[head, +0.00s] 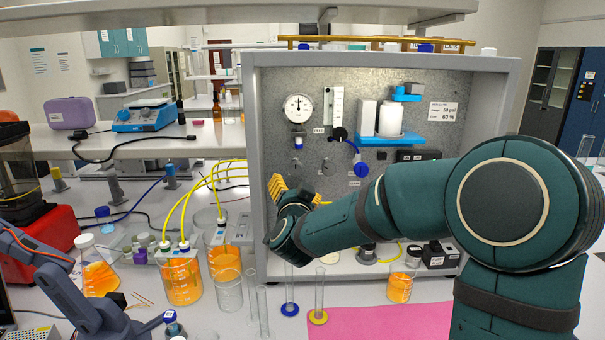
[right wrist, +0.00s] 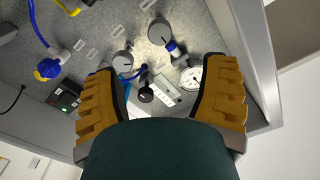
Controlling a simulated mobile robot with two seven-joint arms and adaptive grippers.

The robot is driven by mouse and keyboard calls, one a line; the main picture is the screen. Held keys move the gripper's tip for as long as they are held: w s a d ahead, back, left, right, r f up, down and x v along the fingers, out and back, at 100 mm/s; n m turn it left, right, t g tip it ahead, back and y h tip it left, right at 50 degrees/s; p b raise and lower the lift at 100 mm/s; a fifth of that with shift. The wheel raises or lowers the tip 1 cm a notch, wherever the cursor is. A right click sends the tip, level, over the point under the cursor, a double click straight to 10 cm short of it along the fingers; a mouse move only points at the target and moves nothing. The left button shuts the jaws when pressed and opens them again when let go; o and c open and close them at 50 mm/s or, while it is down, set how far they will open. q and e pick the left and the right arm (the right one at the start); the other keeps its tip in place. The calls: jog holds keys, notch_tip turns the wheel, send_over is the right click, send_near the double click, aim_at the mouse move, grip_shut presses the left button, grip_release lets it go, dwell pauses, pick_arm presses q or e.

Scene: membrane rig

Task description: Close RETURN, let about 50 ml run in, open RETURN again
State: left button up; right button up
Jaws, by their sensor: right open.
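My right gripper (head: 281,188) is open and empty in front of the left part of the metal rig panel (head: 270,135). In the right wrist view its two orange fingers (right wrist: 163,78) stand apart, with a grey round knob (right wrist: 160,33), another grey knob (right wrist: 122,61) and a black knob (right wrist: 146,94) showing between or beyond them. It touches none that I can make out. The labels are too small to read, so I cannot tell which valve is RETURN. Two beakers of orange liquid, a left one (head: 183,284) and a right one (head: 225,262), have yellow tubes in them. My left gripper is out of view.
A dial gauge (head: 298,109) and a blue valve (head: 361,170) are on the panel. A pink mat (head: 385,324) lies right. A grey-blue arm (head: 88,302) stands at lower left.

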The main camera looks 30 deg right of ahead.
aim_at(295, 170)
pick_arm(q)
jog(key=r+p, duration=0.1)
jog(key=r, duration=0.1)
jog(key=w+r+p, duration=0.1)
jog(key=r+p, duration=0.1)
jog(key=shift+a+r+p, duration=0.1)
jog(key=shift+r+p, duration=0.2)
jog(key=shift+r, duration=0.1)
pick_arm(e)
jog(key=w+d+m, duration=0.1)
jog(key=w+d, duration=0.1)
jog(key=w, duration=0.1)
jog(key=w+d+m, duration=0.1)
jog(key=w+d, duration=0.1)
jog(key=w, duration=0.2)
jog(key=w+d+m, duration=0.1)
jog(key=w+d, duration=0.2)
jog(key=w, duration=0.1)
jog(key=shift+w, duration=0.15)
jog(key=c, duration=1.2)
